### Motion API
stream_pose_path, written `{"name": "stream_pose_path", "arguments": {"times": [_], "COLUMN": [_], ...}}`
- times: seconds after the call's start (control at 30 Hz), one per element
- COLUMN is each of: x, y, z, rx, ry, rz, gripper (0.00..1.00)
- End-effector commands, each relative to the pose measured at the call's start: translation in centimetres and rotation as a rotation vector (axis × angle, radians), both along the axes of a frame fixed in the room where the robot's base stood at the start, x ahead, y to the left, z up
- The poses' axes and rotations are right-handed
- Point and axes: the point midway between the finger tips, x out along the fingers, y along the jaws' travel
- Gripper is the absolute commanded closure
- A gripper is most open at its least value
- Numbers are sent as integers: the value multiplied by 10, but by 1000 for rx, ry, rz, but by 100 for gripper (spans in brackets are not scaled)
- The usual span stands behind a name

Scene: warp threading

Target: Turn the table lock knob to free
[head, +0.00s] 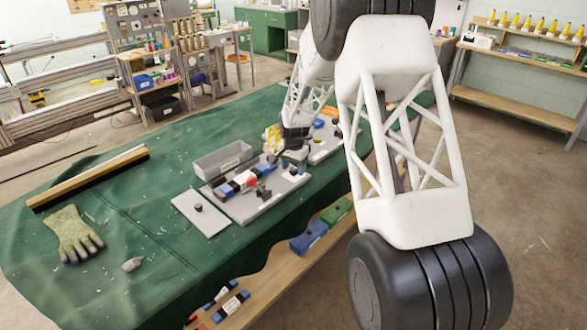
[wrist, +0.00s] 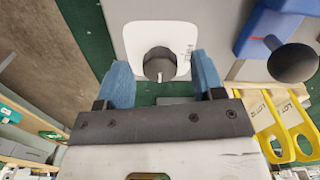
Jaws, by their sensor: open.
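In the wrist view a dark round knob (wrist: 158,62) with a short pale mark on its lower edge sits on a white rounded plate (wrist: 142,34). Small lettering is on the plate's right side, too small to read. My gripper (wrist: 161,70) is open, with one blue finger left of the knob and the other right of it. Gaps show between the fingers and the knob. In the head view my gripper (head: 295,142) is over the grey fixture (head: 262,207) on the green-covered table (head: 150,215); I cannot make out the knob under it there.
A black round-headed knob (wrist: 293,63) by a blue block (wrist: 262,30) stands right of my gripper. Yellow LOT tags (wrist: 290,120) are close to the right. A grey bin (head: 222,159) sits behind the fixture. A brush (head: 88,180) and glove (head: 75,235) lie left.

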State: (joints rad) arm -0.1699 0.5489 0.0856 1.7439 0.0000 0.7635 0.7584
Motion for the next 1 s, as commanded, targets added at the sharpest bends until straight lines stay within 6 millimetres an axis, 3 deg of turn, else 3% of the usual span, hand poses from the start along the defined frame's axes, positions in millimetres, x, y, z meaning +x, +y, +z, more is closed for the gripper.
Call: {"name": "stream_pose_path", "arguments": {"times": [0.37,0.7,1.0], "x": [0,0,0], "y": [0,0,0], "z": [-4,-4,-3], "rx": [0,0,0], "ry": [0,0,-1], "rz": [0,0,27], "gripper": [38,87,87]}}
